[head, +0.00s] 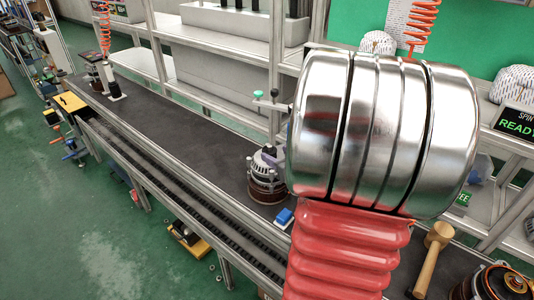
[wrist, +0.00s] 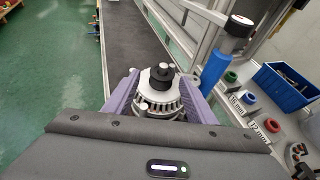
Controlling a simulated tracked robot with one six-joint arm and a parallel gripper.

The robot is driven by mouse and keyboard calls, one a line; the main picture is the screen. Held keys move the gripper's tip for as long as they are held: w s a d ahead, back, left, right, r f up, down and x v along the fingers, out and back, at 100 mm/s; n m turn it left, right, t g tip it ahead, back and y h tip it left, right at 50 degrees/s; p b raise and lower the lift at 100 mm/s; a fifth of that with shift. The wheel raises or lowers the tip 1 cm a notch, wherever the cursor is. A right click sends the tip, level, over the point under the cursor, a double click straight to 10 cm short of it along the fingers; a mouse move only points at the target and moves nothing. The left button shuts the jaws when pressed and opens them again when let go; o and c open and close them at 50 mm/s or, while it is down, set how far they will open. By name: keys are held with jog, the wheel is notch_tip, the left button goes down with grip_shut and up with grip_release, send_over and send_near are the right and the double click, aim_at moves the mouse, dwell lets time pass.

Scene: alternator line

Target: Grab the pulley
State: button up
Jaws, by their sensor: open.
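The pulley (wrist: 161,76) is a small black stepped part on top of a silver alternator (wrist: 160,100) in the wrist view. My gripper (wrist: 160,82) is open, its purple fingers on either side of the alternator's upper part, with the pulley upright between them. I see no finger touching the pulley. In the head view the alternator (head: 266,178) stands on the dark conveyor, with the dark pulley (head: 268,151) at its top. My gripper does not show in the head view. The alternator's lower part is hidden by my gripper body in the wrist view.
A mallet (head: 432,258) lies to the right. In the wrist view, a blue-handled tool (wrist: 215,68), coloured rings (wrist: 240,86) and a blue bin (wrist: 284,86) are on the right. The conveyor beyond is mostly clear.

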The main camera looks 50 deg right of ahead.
aim_at(267, 151)
jog(key=shift+w+f, duration=0.1)
jog(key=shift+w, duration=0.05)
jog(key=shift+x, duration=2.5)
jog(key=shift+f, duration=0.1)
jog(key=shift+c, duration=0.6)
jog(key=shift+a, duration=0.2)
jog(key=c, duration=0.9)
jog(key=shift+c, duration=0.2)
jog(key=shift+r, duration=0.3)
grip_shut()
notch_tip(267, 151, up, 8)
jog(key=shift+r, duration=0.1)
jog(key=shift+d+r, duration=0.1)
jog(key=shift+r, duration=0.55)
